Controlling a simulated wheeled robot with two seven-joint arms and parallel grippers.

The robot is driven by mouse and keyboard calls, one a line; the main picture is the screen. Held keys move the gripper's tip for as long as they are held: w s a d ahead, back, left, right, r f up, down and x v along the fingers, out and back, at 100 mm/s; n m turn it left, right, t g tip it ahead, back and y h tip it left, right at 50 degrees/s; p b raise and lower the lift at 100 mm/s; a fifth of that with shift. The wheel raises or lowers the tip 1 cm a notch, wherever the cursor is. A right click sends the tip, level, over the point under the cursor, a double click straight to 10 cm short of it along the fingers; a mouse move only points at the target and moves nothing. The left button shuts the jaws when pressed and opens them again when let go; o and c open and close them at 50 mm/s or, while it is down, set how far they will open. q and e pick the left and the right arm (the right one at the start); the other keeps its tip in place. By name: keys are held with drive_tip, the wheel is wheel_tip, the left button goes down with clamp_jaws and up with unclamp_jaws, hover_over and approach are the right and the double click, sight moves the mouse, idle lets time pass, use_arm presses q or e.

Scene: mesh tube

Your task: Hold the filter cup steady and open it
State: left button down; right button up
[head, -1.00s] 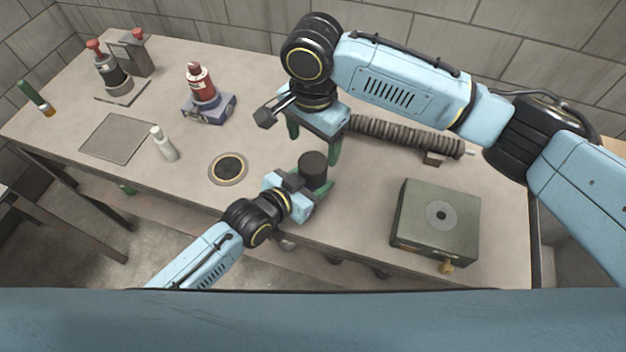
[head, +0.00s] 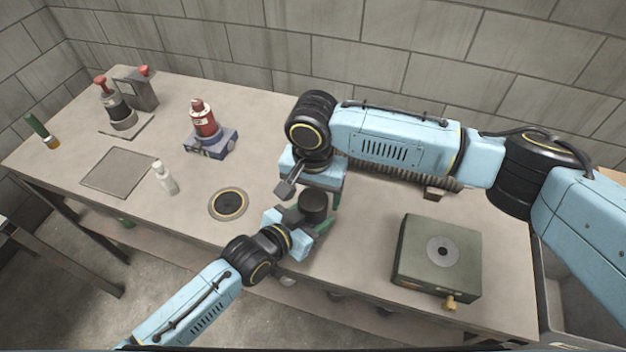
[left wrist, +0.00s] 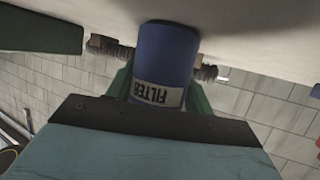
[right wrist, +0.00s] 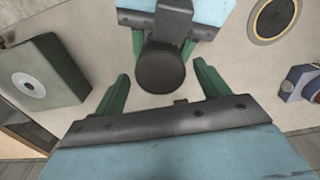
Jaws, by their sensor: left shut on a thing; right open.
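The filter cup is held upright at the table's front. Its dark round lid (head: 313,204) shows in the head view and in the right wrist view (right wrist: 160,70). Its blue body with a FILTER label (left wrist: 163,62) shows in the left wrist view. My left gripper (head: 316,222) is shut on the cup, with green fingers on both sides of the body. My right gripper (right wrist: 162,88) is open and empty above the cup. Its fingers are spread, with the lid between and slightly beyond them in its wrist view, not touching. Whether the cup's base touches the table is unclear.
A green-grey box (head: 437,252) with a brass knob stands at the right. A ribbed mesh tube (head: 405,176) lies behind my right arm. A round ringed plate (head: 228,204), a white bottle (head: 165,178) and a red bottle on a blue base (head: 204,121) are to the left.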

sight(312, 225)
drive_tip(key=shift+f, duration=1.35)
drive_tip(key=c, duration=1)
drive_tip(key=shift+n, duration=1.6)
drive_tip(key=shift+r, duration=0.1)
drive_tip(key=o, duration=1.1)
